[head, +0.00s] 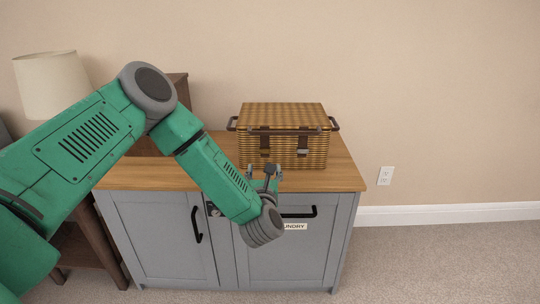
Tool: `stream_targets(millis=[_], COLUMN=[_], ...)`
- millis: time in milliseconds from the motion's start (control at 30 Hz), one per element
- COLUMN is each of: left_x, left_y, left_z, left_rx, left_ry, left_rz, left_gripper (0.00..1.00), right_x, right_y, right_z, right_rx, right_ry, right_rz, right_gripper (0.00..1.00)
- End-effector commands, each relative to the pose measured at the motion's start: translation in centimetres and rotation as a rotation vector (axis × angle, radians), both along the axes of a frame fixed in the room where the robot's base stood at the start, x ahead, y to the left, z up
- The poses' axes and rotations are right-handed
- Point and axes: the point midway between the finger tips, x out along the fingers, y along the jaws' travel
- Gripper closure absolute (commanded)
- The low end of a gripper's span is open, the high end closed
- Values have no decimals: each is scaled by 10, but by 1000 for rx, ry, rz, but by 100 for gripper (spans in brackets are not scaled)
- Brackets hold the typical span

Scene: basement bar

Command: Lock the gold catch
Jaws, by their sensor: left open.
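A wicker basket (282,116) with a closed lid stands on the wooden cabinet top. Two dark straps (303,143) hang down its front; I cannot make out a gold catch on them. A small latch-like fitting (213,209) shows on the cabinet front between the doors, partly beside my arm; its colour and state are too small to tell. My left gripper (266,174) is open, pointing up in front of the basket's lower front, with nothing seen between its fingers. My left forearm hides part of the cabinet front. My right gripper is not in view.
The grey cabinet (158,240) has dark handles (196,224) and a partly hidden label (294,227) on the right door. A lamp (52,85) and dark wooden furniture stand at the left. The wall outlet (385,176) and open carpet are at the right.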

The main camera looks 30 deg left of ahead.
Motion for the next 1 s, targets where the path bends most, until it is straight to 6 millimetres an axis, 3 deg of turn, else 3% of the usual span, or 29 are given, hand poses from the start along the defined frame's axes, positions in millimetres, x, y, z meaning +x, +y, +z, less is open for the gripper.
stream_targets(millis=[200, 400, 600, 900, 933, 1000], left_x=[42, 71, 85, 87, 87, 87], left_y=[26, 43, 52, 53, 53, 53], left_z=[-1, -1, -1, 0, 0, 0], left_rx=[3, 3, 3, 2, 2, 2], left_ry=[-4, -1, 2, 2, 2, 2], left_rz=[0, -1, -3, -3, -3, -3], left_gripper=[45, 45, 45, 45, 48, 73], right_x=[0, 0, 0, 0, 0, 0], right_y=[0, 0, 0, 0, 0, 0], right_z=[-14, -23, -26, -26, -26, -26], right_rx=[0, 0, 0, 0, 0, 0], right_ry=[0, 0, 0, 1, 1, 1], right_rz=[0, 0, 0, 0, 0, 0], right_gripper=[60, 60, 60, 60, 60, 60])
